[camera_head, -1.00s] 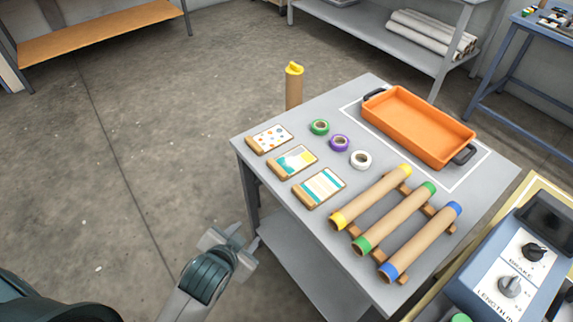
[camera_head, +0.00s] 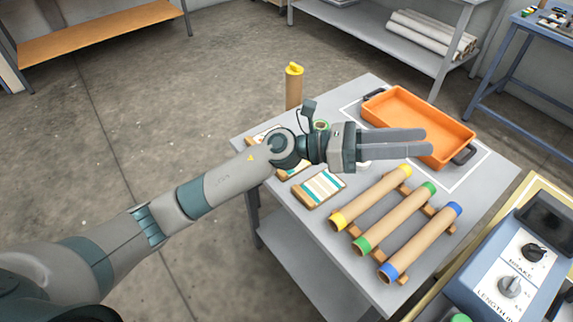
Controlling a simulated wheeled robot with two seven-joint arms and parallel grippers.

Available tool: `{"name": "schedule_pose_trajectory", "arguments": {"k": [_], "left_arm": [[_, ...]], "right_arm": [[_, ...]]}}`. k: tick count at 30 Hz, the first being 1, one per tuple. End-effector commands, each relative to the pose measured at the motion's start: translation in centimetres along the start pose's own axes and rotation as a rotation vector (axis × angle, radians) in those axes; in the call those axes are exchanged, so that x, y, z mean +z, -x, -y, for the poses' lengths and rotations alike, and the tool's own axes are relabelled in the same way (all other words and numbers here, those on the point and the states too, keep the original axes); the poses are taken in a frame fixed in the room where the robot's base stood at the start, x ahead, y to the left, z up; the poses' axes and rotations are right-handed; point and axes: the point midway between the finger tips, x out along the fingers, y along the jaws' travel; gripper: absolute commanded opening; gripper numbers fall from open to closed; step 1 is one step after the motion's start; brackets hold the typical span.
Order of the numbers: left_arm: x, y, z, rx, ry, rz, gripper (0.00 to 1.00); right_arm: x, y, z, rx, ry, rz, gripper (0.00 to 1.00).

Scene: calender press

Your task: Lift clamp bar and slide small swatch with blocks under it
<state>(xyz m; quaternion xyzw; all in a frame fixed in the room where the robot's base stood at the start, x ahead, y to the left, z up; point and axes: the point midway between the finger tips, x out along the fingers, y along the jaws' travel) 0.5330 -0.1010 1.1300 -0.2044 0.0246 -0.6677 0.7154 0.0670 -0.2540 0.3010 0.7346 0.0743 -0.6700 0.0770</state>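My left gripper (camera_head: 429,141) reaches in from the left, above the grey table. Its two fingers point right, apart with a narrow gap and nothing seen between them, over the near side of the orange tray in the picture. A teal-striped swatch card (camera_head: 322,187) with a wooden edge lies on the table below my forearm. Two other swatch cards, one at the back left (camera_head: 262,137), are mostly hidden by my arm. I cannot make out a clamp bar or a small swatch with blocks. My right gripper is not in view.
A blue control box (camera_head: 487,278) stands at the lower right. A yellow-topped tube (camera_head: 293,90) stands behind the table.

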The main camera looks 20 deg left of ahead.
Motion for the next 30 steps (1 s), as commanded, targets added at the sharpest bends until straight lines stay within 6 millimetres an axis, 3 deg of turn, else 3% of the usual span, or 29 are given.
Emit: {"name": "schedule_pose_trajectory", "arguments": {"k": [2, 5, 8, 11, 15, 18, 21, 25, 30], "left_arm": [[-2.3, -0.1, -0.4, -0.067, -0.171, -0.192, 0.39], [-5.5, 1.5, -1.7, -0.15, -0.369, -0.448, 0.39], [-7.8, 4.9, -4.4, -0.224, -0.54, -0.717, 0.39], [-8.5, 9.8, -7.8, -0.287, -0.676, -0.996, 0.39], [-6.5, 17.7, -12.4, -0.351, -0.784, -1.363, 0.39], [-4.0, 22.6, -14.5, -0.377, -0.805, -1.575, 0.39], [-1.6, 26.2, -15.6, -0.392, -0.8, -1.722, 0.39], [0.2, 28.6, -16.2, -0.401, -0.786, -1.822, 0.39], [0.6, 29.2, -16.2, -0.404, -0.78, -1.845, 0.39]], "right_arm": [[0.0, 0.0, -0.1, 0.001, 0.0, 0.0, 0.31], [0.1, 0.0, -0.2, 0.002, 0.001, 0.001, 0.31], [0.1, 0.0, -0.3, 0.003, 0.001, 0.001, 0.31], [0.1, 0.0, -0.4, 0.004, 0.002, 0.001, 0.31], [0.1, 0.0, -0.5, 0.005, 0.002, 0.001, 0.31], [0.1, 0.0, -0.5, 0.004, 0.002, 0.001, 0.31], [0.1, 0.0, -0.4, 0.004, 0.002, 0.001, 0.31], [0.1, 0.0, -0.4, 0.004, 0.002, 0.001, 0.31], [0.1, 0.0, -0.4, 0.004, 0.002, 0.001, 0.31]]}}
